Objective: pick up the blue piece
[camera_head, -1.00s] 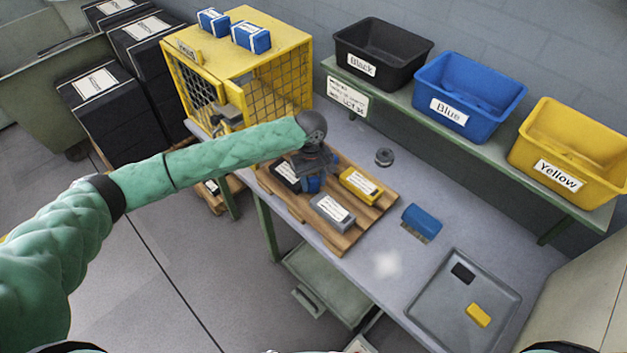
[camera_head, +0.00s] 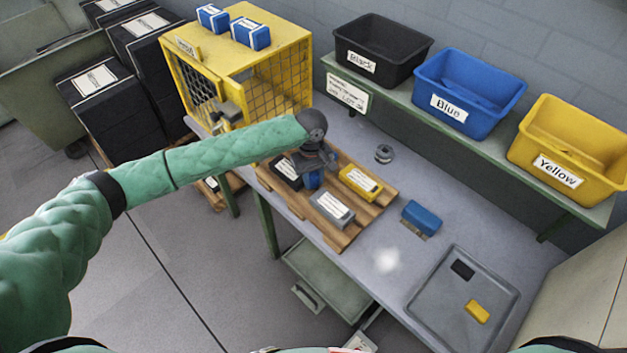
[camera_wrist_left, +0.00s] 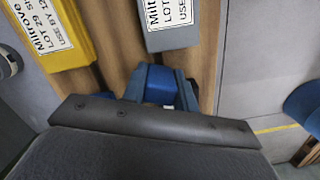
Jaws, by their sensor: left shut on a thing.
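The blue piece (camera_head: 313,180) is at the wooden board (camera_head: 342,236), among a black, a grey and a yellow block. My left gripper (camera_head: 314,172) is directly above it and shut on it. In the left wrist view the blue piece (camera_wrist_left: 160,84) sits between the two fingers; I cannot tell whether it touches the board. The gripper's own body hides part of it. My right gripper is not in view.
The grey block (camera_head: 332,209), yellow block (camera_head: 361,183) and black block (camera_head: 285,173) stand close around the gripper. A blue brush-like object (camera_head: 421,216) and a grey tray (camera_head: 440,325) are to the right. Black (camera_head: 375,72), blue (camera_head: 498,113) and yellow (camera_head: 600,180) bins line the shelf.

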